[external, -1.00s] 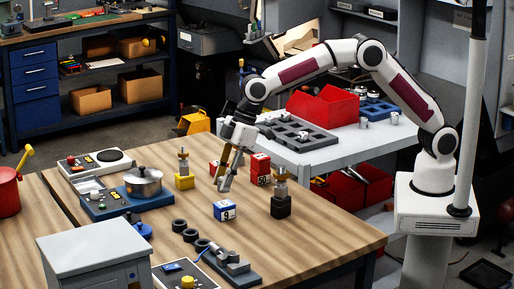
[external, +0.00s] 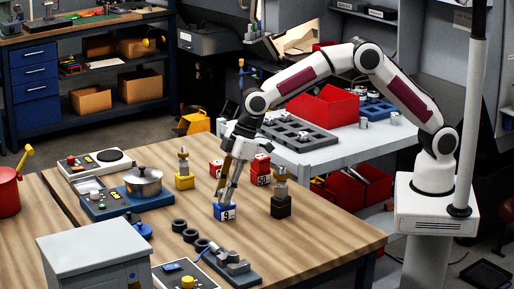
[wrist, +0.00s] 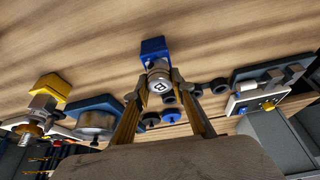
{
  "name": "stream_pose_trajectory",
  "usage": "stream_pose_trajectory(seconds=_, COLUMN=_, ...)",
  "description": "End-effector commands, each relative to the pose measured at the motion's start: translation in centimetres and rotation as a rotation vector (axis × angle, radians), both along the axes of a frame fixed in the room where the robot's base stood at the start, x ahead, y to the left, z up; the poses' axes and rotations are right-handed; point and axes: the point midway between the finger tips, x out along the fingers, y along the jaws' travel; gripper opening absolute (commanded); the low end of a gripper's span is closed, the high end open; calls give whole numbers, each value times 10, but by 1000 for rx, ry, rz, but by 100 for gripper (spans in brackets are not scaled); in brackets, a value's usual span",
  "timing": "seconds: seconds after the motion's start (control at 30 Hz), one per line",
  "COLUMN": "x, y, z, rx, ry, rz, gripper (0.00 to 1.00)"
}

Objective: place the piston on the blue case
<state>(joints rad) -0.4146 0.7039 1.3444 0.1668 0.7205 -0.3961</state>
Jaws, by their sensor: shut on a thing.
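The blue case (external: 219,211), a small block with a white numbered label, stands on the wooden table; in the wrist view the blue case (wrist: 154,47) is just beyond my fingertips. My gripper (external: 227,200) points down right at the case. In the wrist view my gripper (wrist: 158,88) is shut on the piston (wrist: 159,79), a small silvery cylinder with a dark mark on its pale round end. The piston overlaps the near side of the case there; I cannot tell whether they touch. In the external view my fingers mostly hide the piston.
A black block (external: 281,207) with a brass-coloured part stands close to the right. Red blocks (external: 261,178) are behind. A yellow block (external: 184,182) and a pot (external: 143,183) stand to the left. Dark rings (external: 180,225) and a grey fixture (external: 232,264) lie in front.

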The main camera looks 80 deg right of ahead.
Motion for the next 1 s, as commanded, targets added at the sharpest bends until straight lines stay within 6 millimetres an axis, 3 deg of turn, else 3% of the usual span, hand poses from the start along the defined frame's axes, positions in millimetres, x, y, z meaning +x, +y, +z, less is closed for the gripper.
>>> stream_pose_trajectory(seconds=0.07, x=0, y=0, z=-2, rx=0, ry=0, rz=0, gripper=1)
stream_pose_trajectory(seconds=0.1, x=0, y=0, z=-2, rx=0, ry=0, rz=0, gripper=32)
stream_pose_trajectory(seconds=0.13, x=0, y=0, z=-2, rx=0, ry=0, rz=0, gripper=40)
stream_pose_trajectory(seconds=0.67, x=0, y=0, z=3, rx=0, ry=0, rz=0, gripper=41)
stream_pose_trajectory(seconds=1.0, x=-9, y=-9, z=34, rx=0, ry=-1, rz=0, gripper=41)
